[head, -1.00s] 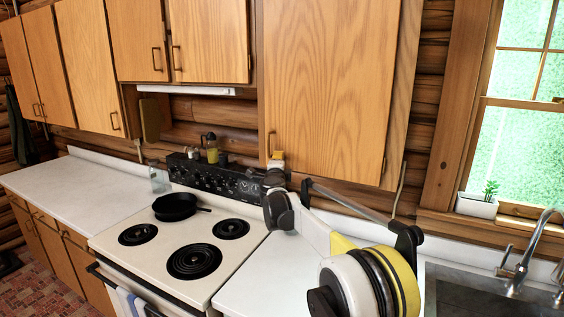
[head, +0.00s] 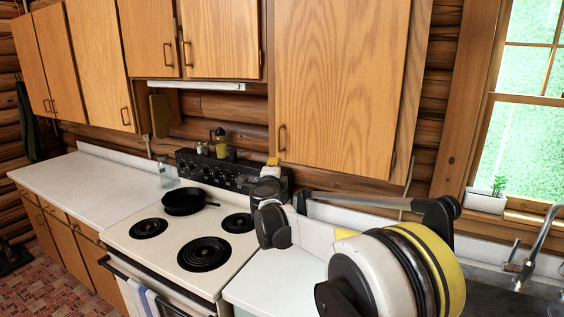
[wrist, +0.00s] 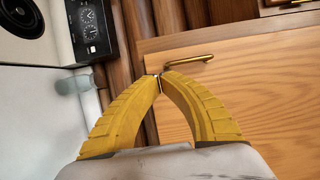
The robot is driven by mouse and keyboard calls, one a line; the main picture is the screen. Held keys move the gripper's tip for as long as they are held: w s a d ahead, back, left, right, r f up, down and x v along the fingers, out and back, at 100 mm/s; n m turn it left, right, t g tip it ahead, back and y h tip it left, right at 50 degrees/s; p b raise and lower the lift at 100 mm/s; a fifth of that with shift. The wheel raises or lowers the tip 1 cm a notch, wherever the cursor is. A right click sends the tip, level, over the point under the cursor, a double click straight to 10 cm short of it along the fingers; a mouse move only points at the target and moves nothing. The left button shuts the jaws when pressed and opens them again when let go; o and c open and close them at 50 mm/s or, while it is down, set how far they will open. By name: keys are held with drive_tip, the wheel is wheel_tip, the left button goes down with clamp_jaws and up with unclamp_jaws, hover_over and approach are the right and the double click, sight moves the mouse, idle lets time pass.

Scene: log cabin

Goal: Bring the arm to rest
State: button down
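My gripper (wrist: 160,80) shows in the wrist view as two yellow ribbed fingers whose tips meet, with nothing held between them. In the wrist view a wooden cabinet door (wrist: 255,95) with a brass handle (wrist: 190,60) lies beyond the fingertips; I cannot tell the distance. In the head view my arm is folded over the counter to the right of the stove, and its links largely hide the gripper.
The stove (head: 240,254) carries a black skillet (head: 185,201) at its back left. A glass bottle (head: 165,174) stands beside it. Upper cabinets (head: 340,85) hang behind my arm. A plant pot (head: 487,202), faucet (head: 535,248) and sink are at right. The left counter (head: 85,182) is mostly clear.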

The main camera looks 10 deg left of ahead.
drive_tip(key=s+d+r+n+g+y+b, duration=0.1)
drive_tip(key=s+d+r+n+y+b, duration=0.2)
drive_tip(key=s+d+n, duration=0.3)
drive_tip(key=s+d+r+n+g+y+b, duration=0.1)
drive_tip(key=s+d+r+n+y+b, duration=0.2)
drive_tip(key=s+d, duration=0.45)
drive_tip(key=s+d+f+n+g+h+b, duration=0.2)
drive_tip(key=s+d+f+g+b, duration=0.1)
drive_tip(key=s+d+f, duration=0.5)
drive_tip(key=s+d+f+n+g+h+b, duration=0.3)
drive_tip(key=s+d+f, duration=0.5)
drive_tip(key=s+f, duration=0.6)
drive_tip(key=s+d+f+n+g+h+b, duration=0.2)
drive_tip(key=s+d+f, duration=0.7)
drive_tip(key=s, duration=0.7)
wheel_tip(320, 180, down, 2)
drive_tip(key=shift+f+n+g+h+b, duration=0.1)
drive_tip(key=shift+n+g+h+b, duration=0.3)
drive_tip(key=shift+b, duration=0.2)
drive_tip(key=shift+s+d, duration=0.1)
